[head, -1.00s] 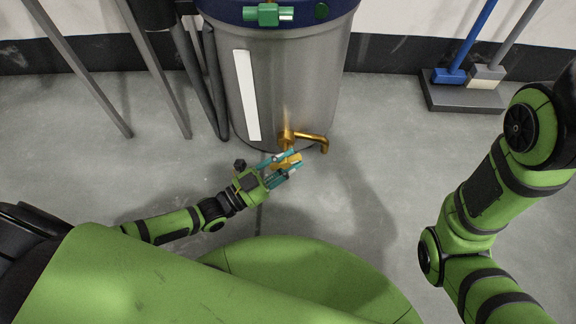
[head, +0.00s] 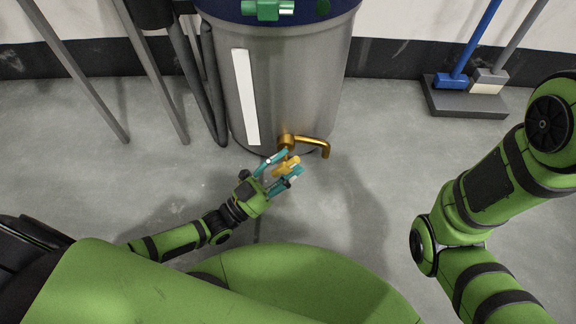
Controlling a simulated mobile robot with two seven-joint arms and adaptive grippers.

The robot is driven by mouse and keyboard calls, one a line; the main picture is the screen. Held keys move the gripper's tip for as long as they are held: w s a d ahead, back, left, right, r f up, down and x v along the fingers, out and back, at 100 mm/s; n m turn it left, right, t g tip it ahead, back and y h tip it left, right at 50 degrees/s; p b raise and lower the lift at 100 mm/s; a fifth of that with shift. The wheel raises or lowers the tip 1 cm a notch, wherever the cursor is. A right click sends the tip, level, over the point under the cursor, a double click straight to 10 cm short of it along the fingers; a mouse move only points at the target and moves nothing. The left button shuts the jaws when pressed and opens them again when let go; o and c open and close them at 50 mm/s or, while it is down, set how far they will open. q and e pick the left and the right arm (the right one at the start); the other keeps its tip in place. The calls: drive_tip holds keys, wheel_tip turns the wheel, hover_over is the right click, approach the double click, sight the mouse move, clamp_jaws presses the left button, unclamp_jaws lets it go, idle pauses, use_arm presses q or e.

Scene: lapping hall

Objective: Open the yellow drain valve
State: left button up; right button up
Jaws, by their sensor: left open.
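The yellow drain valve handle (head: 286,166) sits at the foot of a steel tank (head: 290,85), in front of a brass tap with a bent spout (head: 314,143). My left gripper (head: 282,171) is open, its teal fingers on either side of the yellow handle. The fingers hide part of the handle, and I cannot tell whether they touch it. My right arm shows at the right edge, but its gripper is out of view.
Grey legs and dark pipes (head: 207,85) stand left of the tank. A dark stand (head: 465,103) with a blue brush (head: 452,80) and a grey one is at the upper right. The floor between the tank and my right arm is clear.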

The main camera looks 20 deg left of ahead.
use_arm(q)
drive_tip(key=v, duration=0.7)
drive_tip(key=shift+s+a, duration=0.15)
drive_tip(key=shift+f, duration=0.1)
